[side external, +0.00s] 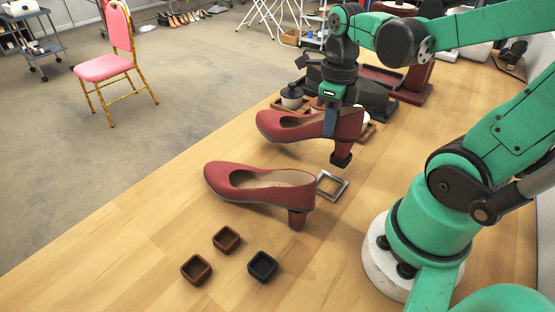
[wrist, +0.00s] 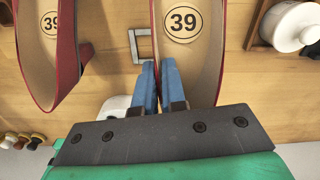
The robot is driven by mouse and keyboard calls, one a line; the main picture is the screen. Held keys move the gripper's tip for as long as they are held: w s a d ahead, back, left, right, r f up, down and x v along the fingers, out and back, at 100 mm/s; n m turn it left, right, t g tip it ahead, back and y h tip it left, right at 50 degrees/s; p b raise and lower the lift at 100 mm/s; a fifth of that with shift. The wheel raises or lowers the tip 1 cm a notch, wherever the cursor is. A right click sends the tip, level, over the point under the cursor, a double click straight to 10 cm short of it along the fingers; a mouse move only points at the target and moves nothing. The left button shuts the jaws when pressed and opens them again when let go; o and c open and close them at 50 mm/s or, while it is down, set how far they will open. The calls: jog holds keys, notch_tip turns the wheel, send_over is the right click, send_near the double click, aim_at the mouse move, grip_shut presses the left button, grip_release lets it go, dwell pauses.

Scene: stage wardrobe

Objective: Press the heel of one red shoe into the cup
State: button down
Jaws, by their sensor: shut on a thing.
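One red heeled shoe (side external: 283,126) is held by my gripper (side external: 330,130), whose blue fingers pinch its side wall near the heel. It appears to be raised above the table. A dark, square, cup-like piece (side external: 341,160) is at the bottom of its heel; how far the heel sits in it is hidden. In the wrist view, my gripper (wrist: 160,66) is closed at the wall of the shoe (wrist: 187,60) marked 39. The other red shoe (side external: 235,178) stands on the table in front. Two brown cups (side external: 226,239) (side external: 196,270) and a black cup (side external: 262,266) stand near the front.
A square metal frame (side external: 332,186) lies on the table (side external: 150,265) beside the standing shoe's heel. A wooden tray with a white lidded jar (wrist: 290,24) and dark equipment (side external: 372,95) are behind the held shoe. The table's front left is clear around the cups.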

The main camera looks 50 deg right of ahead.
jog(key=d, duration=0.6)
jog(key=shift+d, duration=0.35)
jog(key=shift+f, duration=1.75)
dwell(0.5)
jog(key=c, duration=0.9)
grip_release()
jog(key=shift+o, duration=0.2)
